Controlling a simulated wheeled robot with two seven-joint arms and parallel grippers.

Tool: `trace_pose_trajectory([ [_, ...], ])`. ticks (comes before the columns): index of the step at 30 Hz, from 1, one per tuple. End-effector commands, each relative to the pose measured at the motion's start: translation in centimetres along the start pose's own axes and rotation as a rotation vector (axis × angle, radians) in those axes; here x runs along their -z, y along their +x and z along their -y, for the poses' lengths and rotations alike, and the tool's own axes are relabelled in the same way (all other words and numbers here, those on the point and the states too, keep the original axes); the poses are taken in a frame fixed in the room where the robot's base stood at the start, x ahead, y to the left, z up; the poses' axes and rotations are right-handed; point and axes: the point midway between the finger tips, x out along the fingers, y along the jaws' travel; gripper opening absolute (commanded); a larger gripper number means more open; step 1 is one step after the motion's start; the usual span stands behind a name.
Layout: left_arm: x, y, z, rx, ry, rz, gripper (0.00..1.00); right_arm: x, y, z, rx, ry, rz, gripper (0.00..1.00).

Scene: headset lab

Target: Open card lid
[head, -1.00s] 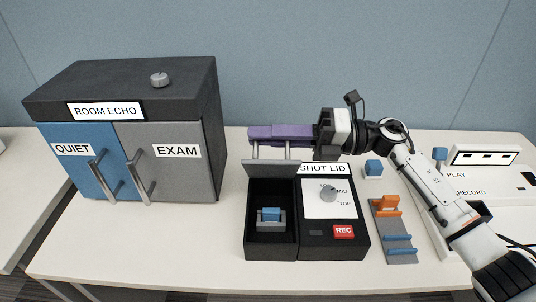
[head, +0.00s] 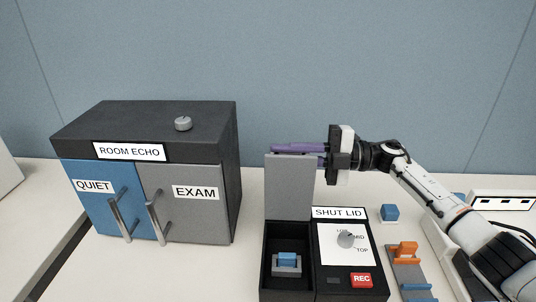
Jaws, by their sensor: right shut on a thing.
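The grey card lid (head: 289,186) stands about upright at the back edge of the black card box (head: 266,268), which is open at the top. Inside the box a blue card piece (head: 287,259) sits in a grey holder (head: 287,269). My right gripper (head: 290,149) reaches in from the right behind the lid's upper part, its purple fingers partly hidden by it. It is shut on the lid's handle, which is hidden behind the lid. My left gripper is not in view.
Right of the open box is a panel with a dial (head: 347,240), a red REC button (head: 361,280) and a SHUT LID label (head: 339,213). A ROOM ECHO cabinet (head: 188,149) stands left. A blue block (head: 390,213) and an orange piece (head: 404,250) lie right.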

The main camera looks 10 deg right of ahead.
Motion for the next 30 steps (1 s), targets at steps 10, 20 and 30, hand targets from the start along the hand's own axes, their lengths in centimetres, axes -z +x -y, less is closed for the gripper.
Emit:
trace_pose_trajectory([
  [10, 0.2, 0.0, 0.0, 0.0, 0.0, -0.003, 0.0, -0.2, -0.5, -0.1, -0.004, 0.016, 0.006, 0.0],
  [20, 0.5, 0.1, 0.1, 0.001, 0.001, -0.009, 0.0, -0.2, -0.4, 0.0, -0.003, 0.014, 0.006, 0.29],
  [30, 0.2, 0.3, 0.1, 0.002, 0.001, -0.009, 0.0, -0.3, -1.6, 0.2, -0.001, 0.012, 0.008, 0.29],
])
